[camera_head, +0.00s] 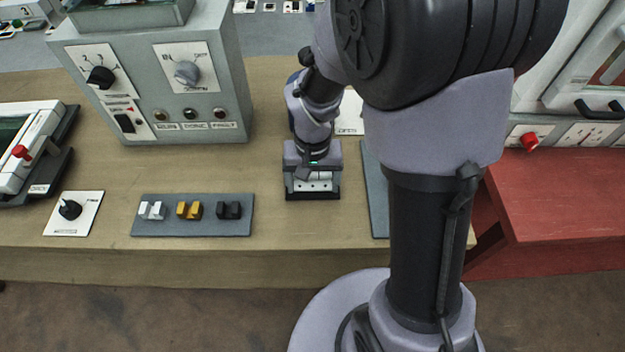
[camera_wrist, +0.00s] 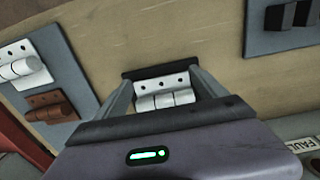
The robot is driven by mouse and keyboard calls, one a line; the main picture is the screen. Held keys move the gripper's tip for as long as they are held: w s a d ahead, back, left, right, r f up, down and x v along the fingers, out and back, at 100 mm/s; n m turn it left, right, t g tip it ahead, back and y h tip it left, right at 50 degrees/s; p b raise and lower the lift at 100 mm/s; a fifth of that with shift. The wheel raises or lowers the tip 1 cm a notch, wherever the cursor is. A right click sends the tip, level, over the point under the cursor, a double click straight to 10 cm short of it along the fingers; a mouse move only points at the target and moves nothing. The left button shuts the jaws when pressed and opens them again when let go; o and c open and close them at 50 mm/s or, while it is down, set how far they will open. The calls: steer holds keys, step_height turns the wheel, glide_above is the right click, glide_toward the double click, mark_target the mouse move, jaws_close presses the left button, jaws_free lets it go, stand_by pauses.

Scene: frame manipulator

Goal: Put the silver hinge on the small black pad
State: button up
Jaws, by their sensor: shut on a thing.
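The silver hinge (camera_wrist: 165,92) is between the two fingers of my gripper (camera_wrist: 163,98) in the wrist view, and the fingers are shut on it. It has a plate with several dark holes and a thick knuckle barrel. In the head view the hinge (camera_head: 312,186) shows just below my gripper (camera_head: 312,178). The small black pad (camera_head: 312,196) shows as a dark edge under the hinge, and its far strip (camera_wrist: 158,70) shows past the hinge in the wrist view. The hinge is over the pad; I cannot tell whether it touches it. My gripper hides most of the pad.
Another mat (camera_wrist: 48,45) holds a pale hinge (camera_wrist: 22,68) and a brown hinge (camera_wrist: 52,106). A grey control box (camera_head: 150,120) stands behind left. Bare wood (camera_head: 270,180) separates the left mat from the pad.

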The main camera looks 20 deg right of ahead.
steer(key=shift+s+f+b, duration=0.25)
steer(key=shift+f+b, duration=0.05)
steer(key=shift+f, duration=0.05)
steer(key=o, duration=1.5)
steer(key=shift+s, duration=0.1)
step_height(320, 180, up, 15)
steer(key=p, duration=0.7)
steer(key=s+a+r+t+y, duration=0.1)
steer(key=s+a+r+t, duration=0.1)
steer(key=s+r, duration=0.4)
steer(key=s+a+r+t+y, duration=0.1)
steer(key=s+a+r+t, duration=0.1)
steer(key=s+r, duration=0.3)
steer(key=shift+s+r+m+t+b, duration=0.35)
steer(key=shift+s+t, duration=0.3)
steer(key=shift+t, duration=0.25)
steer(key=shift+f+b, duration=0.65)
